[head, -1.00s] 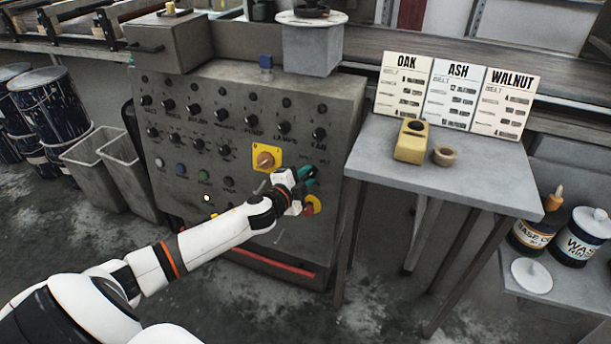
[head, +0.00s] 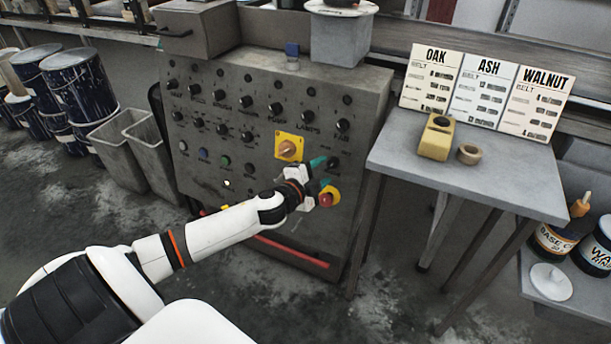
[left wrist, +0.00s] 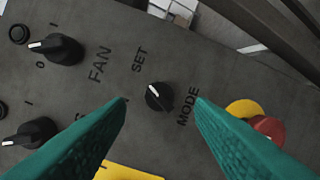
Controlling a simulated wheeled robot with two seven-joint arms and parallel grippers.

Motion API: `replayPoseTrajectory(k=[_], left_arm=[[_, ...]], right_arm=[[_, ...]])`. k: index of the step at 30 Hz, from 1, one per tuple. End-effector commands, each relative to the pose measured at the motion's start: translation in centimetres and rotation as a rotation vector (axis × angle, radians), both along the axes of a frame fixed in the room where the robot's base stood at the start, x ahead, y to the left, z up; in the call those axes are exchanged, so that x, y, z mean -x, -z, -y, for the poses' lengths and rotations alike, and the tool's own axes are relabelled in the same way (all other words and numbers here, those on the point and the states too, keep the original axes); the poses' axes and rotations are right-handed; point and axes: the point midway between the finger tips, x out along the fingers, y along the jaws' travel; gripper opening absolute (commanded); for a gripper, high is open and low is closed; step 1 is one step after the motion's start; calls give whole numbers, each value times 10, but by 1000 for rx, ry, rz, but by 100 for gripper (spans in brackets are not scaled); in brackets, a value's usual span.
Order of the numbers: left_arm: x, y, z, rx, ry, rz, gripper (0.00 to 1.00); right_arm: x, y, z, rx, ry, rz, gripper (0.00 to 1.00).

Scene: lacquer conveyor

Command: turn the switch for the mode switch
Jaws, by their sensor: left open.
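The mode switch (left wrist: 159,97) is a small round black knob with a white pointer line, between the words SET and MODE in the left wrist view. It is on the lower right of the grey control panel (head: 250,215), and in the head view it also shows as a small dark knob (head: 333,162). My left gripper (left wrist: 160,100) is open, its two teal fingers apart on either side of the knob in the picture. Its fingers point at the panel; I cannot tell the distance left to the knob. My right gripper is not in view.
A red emergency button (head: 327,199) on a yellow plate sits just below the gripper. An orange rotary switch (head: 289,149) on a yellow plate is above left. The FAN knob (left wrist: 55,48) is nearby. A grey table (head: 470,180) stands right of the panel.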

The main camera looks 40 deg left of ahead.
Motion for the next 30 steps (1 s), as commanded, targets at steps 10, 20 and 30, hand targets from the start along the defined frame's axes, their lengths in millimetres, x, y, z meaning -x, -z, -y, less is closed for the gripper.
replayPoseTrajectory(k=[10, 20, 30], left_arm=[[66, -10, 3, 0, 0, -3, 49], [89, -15, 3, 0, 0, 0, 49], [89, -15, 3, 0, 1, 0, 49]], right_arm=[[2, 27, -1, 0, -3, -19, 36], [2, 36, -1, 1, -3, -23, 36], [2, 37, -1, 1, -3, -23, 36]])
